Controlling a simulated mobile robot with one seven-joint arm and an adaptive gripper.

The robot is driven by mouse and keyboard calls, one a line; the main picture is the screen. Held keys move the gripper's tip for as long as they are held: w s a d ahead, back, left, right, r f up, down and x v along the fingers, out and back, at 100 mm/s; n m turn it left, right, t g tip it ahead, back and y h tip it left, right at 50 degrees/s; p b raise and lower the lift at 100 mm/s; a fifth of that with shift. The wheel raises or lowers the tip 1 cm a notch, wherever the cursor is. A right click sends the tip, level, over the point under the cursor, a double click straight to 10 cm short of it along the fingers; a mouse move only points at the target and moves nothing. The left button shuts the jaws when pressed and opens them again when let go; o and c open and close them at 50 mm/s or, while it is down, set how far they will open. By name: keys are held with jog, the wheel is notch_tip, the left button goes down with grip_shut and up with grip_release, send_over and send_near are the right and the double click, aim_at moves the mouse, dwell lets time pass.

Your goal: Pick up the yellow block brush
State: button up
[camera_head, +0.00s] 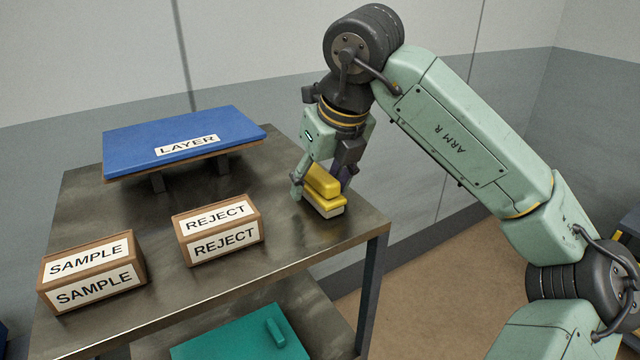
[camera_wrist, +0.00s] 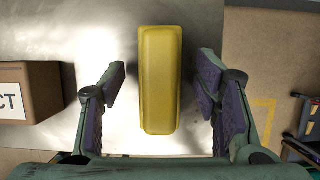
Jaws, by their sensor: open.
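The yellow block brush (camera_head: 325,188) stands on the metal table near its right end, with a yellow top and a pale base. In the wrist view the brush (camera_wrist: 160,80) is upright in the picture, between my two fingers. My gripper (camera_head: 323,187) points down around the brush and is open. In the wrist view my gripper (camera_wrist: 160,92) shows a gap on both sides of the brush, and neither finger appears to touch it. The head view partly hides the brush behind a finger.
The REJECT box (camera_head: 248,243) stands left of the brush, and the SAMPLE box (camera_head: 132,270) farther left. A blue LAYER board (camera_head: 125,155) is raised at the back. The metal table (camera_head: 300,245) is bare in front of the brush. A teal panel (camera_head: 225,345) lies below.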

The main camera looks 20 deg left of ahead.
aim_at(320, 172)
jog(key=shift+c, duration=0.4)
jog(key=c, duration=1.2)
jog(key=shift+o, duration=0.2)
jog(key=shift+r, duration=0.1)
notch_tip(320, 172, up, 10)
jog(key=shift+f+b, duration=0.1)
jog(key=shift+b, duration=0.85)
jog(key=o, duration=0.5)
jog(key=c, duration=0.4)
jog(key=shift+o, duration=0.2)
